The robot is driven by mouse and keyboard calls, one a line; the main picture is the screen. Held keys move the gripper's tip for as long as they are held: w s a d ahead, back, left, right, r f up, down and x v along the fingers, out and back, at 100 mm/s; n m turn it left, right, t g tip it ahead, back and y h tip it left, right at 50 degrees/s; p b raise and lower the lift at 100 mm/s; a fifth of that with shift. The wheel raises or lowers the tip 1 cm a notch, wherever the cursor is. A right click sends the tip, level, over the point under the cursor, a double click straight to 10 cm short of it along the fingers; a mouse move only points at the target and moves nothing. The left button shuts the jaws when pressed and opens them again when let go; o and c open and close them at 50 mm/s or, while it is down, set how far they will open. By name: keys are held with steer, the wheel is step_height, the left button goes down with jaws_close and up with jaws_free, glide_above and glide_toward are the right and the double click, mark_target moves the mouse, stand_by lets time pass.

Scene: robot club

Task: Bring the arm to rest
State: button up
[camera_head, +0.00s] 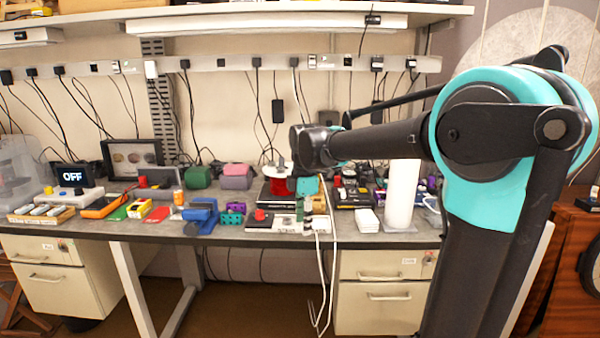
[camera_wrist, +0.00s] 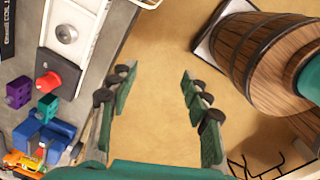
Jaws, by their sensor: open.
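My gripper (camera_wrist: 158,72) is open in the wrist view, with its two green, dark-padded fingers well apart. Only tan floor shows between them and nothing is held. In the head view my arm reaches left from the right side, and my gripper (camera_head: 308,203) hangs small at its end, in front of the workbench. Its fingers are too small there to make out clearly.
The workbench (camera_head: 140,231) carries many small items. A device with a red knob (camera_wrist: 48,83) and a blue object (camera_wrist: 48,140) lie left of my gripper. A wooden barrel (camera_wrist: 262,55) stands to the right. Thin white cables (camera_head: 323,270) hang off the bench front.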

steer(key=s+d+f+m+t, duration=0.3)
steer(key=s+d+f+m, duration=1.4)
steer(key=m, duration=0.3)
steer(key=shift+d+f+m, duration=0.4)
steer(key=shift+f, duration=0.5)
